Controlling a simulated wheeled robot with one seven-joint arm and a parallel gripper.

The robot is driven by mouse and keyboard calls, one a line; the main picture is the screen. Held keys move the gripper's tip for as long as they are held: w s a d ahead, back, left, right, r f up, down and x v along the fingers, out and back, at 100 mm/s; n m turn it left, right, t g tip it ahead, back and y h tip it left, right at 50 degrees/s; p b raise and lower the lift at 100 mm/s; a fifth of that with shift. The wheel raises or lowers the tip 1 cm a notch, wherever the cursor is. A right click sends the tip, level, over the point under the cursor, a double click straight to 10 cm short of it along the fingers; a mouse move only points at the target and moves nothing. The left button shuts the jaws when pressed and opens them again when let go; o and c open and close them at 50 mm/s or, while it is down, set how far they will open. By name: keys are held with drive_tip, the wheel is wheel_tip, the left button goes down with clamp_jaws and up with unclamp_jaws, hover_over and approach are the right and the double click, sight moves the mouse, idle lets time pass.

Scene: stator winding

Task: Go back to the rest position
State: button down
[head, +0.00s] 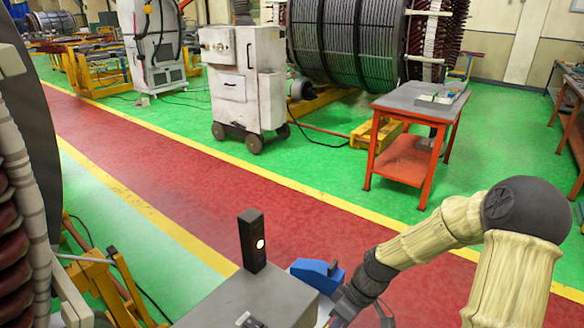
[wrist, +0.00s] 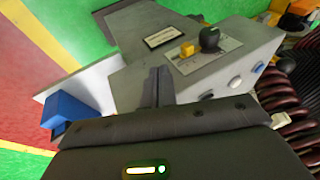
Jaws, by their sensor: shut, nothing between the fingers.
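My gripper (wrist: 160,74) shows in the wrist view with its two dark fingers together and nothing between them. The fingers point toward a grey control box (wrist: 140,60) with a black knob (wrist: 209,38) and a yellow button (wrist: 187,49). I cannot tell whether they touch it. In the head view my arm, in cream sleeves, bends down at the lower right. My gripper there is mostly hidden or cut off at the bottom edge, beside the grey box (head: 250,300).
A blue part (head: 318,274) sits right beside the grey box; a black post (head: 252,240) with a lit lamp stands on the box. A large dark-red coil assembly (head: 18,230) is at left. Beyond are a white wheeled cabinet (head: 240,80), an orange-legged table (head: 415,105) and open floor.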

drive_tip(key=s+d+r+m+t+h+p, duration=0.2)
drive_tip(key=r+m, duration=0.3)
drive_tip(key=r, duration=0.3)
drive_tip(key=s+d+r+m+t+h+p, duration=0.2)
drive_tip(key=s+r+m+h+p, duration=0.1)
drive_tip(key=r, duration=0.5)
drive_tip(key=shift+s+d+r+m+p, duration=0.4)
drive_tip(key=shift+s+m+p, duration=0.2)
drive_tip(key=shift+s+m, duration=0.45)
drive_tip(key=shift+w+a, duration=0.15)
